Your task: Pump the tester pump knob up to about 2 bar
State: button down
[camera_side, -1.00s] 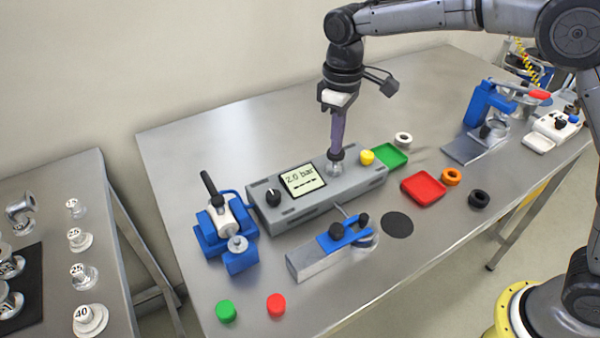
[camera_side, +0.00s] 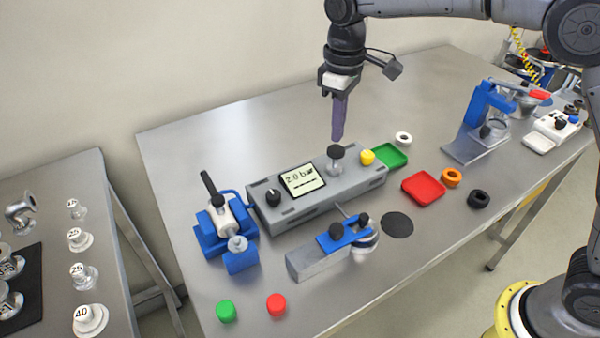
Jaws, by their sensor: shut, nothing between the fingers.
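The grey tester box (camera_side: 330,196) sits on the steel table. Its display (camera_side: 302,179) reads 2.0 bar with a row of dashes below. The black pump knob (camera_side: 335,152) stands on its metal stem at the right part of the box. My gripper (camera_side: 338,138) hangs pointing down just above the knob, its purple fingers shut and empty. The tips look apart from the knob, with a small gap. A black dial (camera_side: 273,196) sits left of the display, and a yellow button (camera_side: 367,157) sits right of the knob.
A blue fixture with a black lever (camera_side: 226,225) stands left of the box, and a blue clamp block (camera_side: 335,240) in front. Green (camera_side: 390,155) and red (camera_side: 424,188) trays lie to the right. The table behind the box is clear.

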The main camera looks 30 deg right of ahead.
jog(key=shift+r, duration=2.1)
jog(key=s+d+r+m+t, duration=0.2)
jog(key=s+d+r+t, duration=0.1)
jog(key=s+d+r, duration=0.9)
jog(key=s+d+f+m+t, duration=0.2)
jog(key=s+f+m, duration=0.2)
jog(key=s+f, duration=0.9)
jog(key=s, duration=0.4)
jog(key=shift+d+t, duration=0.25)
jog(key=shift+t, duration=0.05)
